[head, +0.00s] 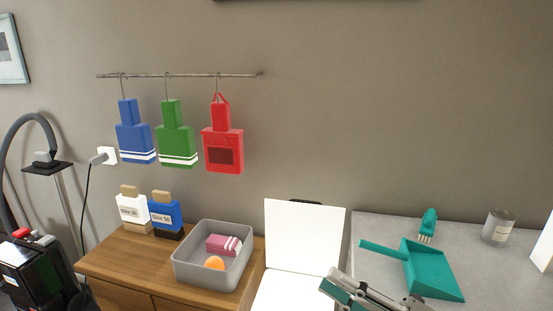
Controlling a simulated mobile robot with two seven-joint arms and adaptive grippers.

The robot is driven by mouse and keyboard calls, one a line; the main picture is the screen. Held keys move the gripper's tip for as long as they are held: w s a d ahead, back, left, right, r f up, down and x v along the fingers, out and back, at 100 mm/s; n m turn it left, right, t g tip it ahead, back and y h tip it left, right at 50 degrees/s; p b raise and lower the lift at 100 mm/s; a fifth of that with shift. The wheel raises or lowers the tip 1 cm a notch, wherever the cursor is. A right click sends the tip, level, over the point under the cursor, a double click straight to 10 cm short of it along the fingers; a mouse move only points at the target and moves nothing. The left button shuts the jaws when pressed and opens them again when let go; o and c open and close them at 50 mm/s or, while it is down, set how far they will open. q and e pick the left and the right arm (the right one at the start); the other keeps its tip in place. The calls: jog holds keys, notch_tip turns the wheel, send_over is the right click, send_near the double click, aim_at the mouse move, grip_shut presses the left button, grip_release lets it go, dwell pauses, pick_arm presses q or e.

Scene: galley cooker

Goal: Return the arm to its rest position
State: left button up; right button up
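My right gripper (332,283) shows at the bottom edge, right of centre, with its arm coming in from the lower right. It is in front of the lower part of an open white panelled object (304,236). Its fingers point up and left, and nothing is clearly seen between them. The angle and the frame edge do not show whether it is open or shut. My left gripper is not in view.
A grey bin (183,268) with a pink striped block and an orange ball stands on the wooden cabinet (128,262). A teal dustpan (432,270), a small brush (428,225) and a can (498,228) are on the grey counter (375,233). Blue, green and red items hang from a rail (180,75).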

jog(key=d+f+m+t+h, duration=0.35)
jog(key=f+m+h, duration=0.25)
jog(key=f+m, duration=0.45)
jog(key=d+f+m+t+h, duration=0.35)
jog(key=f+m+h, duration=0.35)
jog(key=f+m, duration=0.3)
jog(key=s+d+f+m+g+h, duration=0.1)
jog(key=s+f+m+g, duration=0.2)
jog(key=s+f, duration=0.3)
jog(key=s+d+f+m+g+h, duration=0.1)
jog(key=s+f, duration=0.5)
jog(key=f, duration=0.6)
jog(key=m+g+h, duration=0.1)
jog(key=m+g, duration=0.1)
jog(key=shift+s+g+h, duration=0.3)
jog(key=shift+s+g, duration=0.1)
jog(key=shift+a+m, duration=0.1)
jog(key=shift+m, duration=0.15)
